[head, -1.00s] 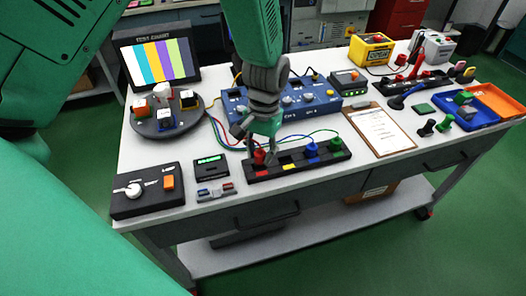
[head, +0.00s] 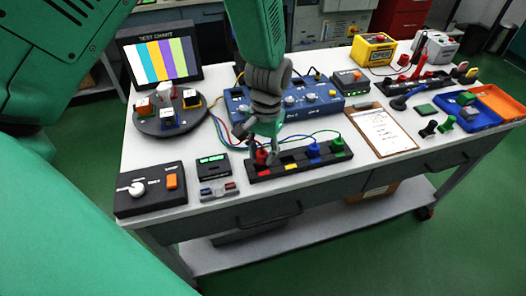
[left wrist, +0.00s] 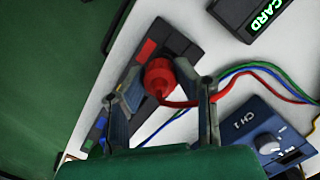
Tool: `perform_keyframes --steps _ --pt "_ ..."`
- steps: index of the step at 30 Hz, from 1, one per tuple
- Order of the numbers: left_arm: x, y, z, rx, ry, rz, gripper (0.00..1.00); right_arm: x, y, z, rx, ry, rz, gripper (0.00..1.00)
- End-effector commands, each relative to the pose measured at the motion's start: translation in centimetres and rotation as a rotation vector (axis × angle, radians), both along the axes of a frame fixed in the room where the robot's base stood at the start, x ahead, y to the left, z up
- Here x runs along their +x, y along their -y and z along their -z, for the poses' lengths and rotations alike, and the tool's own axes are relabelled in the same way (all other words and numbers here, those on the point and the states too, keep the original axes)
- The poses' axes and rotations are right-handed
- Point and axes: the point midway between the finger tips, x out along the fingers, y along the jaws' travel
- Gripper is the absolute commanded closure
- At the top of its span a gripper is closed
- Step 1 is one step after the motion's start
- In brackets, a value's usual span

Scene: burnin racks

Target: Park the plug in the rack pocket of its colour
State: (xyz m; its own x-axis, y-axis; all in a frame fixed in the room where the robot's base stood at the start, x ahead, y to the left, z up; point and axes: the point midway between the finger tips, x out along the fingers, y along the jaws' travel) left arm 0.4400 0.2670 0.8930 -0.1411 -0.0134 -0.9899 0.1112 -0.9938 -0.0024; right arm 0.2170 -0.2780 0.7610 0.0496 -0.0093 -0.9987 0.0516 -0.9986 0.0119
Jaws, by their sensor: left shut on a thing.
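The red plug (left wrist: 158,75) is between the fingers of my left gripper (left wrist: 166,95) in the left wrist view, with a red cable running off it. In the head view my left gripper (head: 262,152) is low over the left end of the black rack (head: 325,164), at the red-marked pocket, and shut on the red plug (head: 261,158). I cannot tell how deep the plug sits. A blue plug (head: 313,150) and a green plug (head: 337,145) stand in the rack at their colour marks. The yellow-marked pocket (head: 292,166) looks empty. My right gripper is not in view.
A blue instrument (head: 295,98) stands behind the rack, with cables between. A small black display box (head: 213,166) and a switch box (head: 150,189) are left of the rack. A clipboard (head: 383,130) lies to the right. A round turntable (head: 168,122) is at back left.

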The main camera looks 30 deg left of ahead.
Motion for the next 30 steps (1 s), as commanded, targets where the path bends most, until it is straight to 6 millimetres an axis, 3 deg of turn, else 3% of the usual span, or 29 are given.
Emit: perform_keyframes --steps 16,17,18,30 --pt "0.0 0.0 1.2 0.000 0.000 0.000 1.00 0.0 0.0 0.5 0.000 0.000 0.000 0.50" --pt "0.0 0.0 1.1 0.000 0.000 0.000 0.64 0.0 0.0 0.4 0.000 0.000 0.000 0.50" --pt "0.0 -0.1 1.1 -0.001 0.000 0.000 0.50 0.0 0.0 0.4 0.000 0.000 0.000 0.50" --pt "0.2 0.0 0.5 0.000 0.002 0.001 0.50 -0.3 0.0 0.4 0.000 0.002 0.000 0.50"
